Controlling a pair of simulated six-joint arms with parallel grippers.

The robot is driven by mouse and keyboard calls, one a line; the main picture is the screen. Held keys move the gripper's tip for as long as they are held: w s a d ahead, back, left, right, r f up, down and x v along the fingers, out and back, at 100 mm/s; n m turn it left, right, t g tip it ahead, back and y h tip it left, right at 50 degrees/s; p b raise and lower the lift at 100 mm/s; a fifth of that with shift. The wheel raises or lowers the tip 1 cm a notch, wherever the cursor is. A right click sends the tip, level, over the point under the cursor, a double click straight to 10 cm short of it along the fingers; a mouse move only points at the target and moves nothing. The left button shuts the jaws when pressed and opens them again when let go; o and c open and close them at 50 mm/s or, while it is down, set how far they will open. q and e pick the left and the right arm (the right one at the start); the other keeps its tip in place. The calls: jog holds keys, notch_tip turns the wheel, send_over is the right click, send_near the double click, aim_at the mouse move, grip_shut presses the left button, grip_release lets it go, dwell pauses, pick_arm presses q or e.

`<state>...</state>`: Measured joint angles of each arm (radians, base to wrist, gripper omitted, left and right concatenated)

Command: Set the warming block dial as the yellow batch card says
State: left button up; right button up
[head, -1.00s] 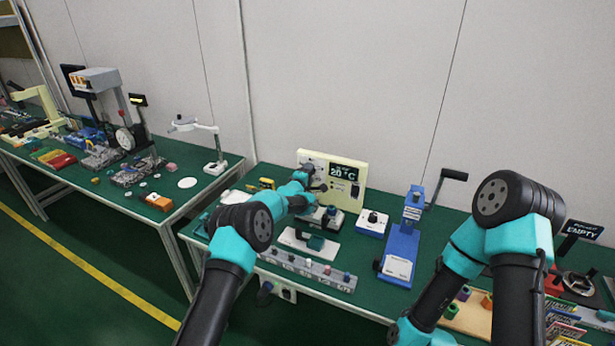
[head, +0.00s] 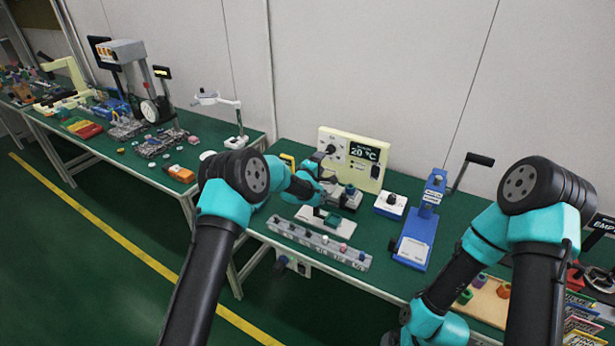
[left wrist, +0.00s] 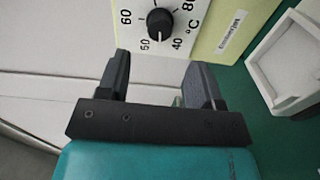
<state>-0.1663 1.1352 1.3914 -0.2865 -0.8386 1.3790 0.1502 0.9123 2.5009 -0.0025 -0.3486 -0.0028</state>
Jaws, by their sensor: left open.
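The warming block's cream panel (head: 355,182) stands upright at the back of the bench. Its dark display (head: 362,152) reads 20 °C. In the left wrist view its black dial (left wrist: 160,24) sits above the gap between my fingers, with a scale showing 40, 50, 60 and part of 80. I cannot make out a yellow batch card for certain. My right gripper is out of view.
A small yellow-and-black item (head: 287,161) stands left of the panel. A grey strip with several coloured knobs (head: 318,242) lies along the front.

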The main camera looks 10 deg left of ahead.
aim_at(329, 152)
pick_arm(q)
jog(key=v, duration=0.8)
jog(key=shift+s+a, duration=0.2)
jog(key=shift+s, duration=0.15)
jog(key=n, duration=0.9)
jog(key=shift+w, duration=0.1)
jog(key=shift+x, duration=8.65)
jog(key=c, duration=0.9)
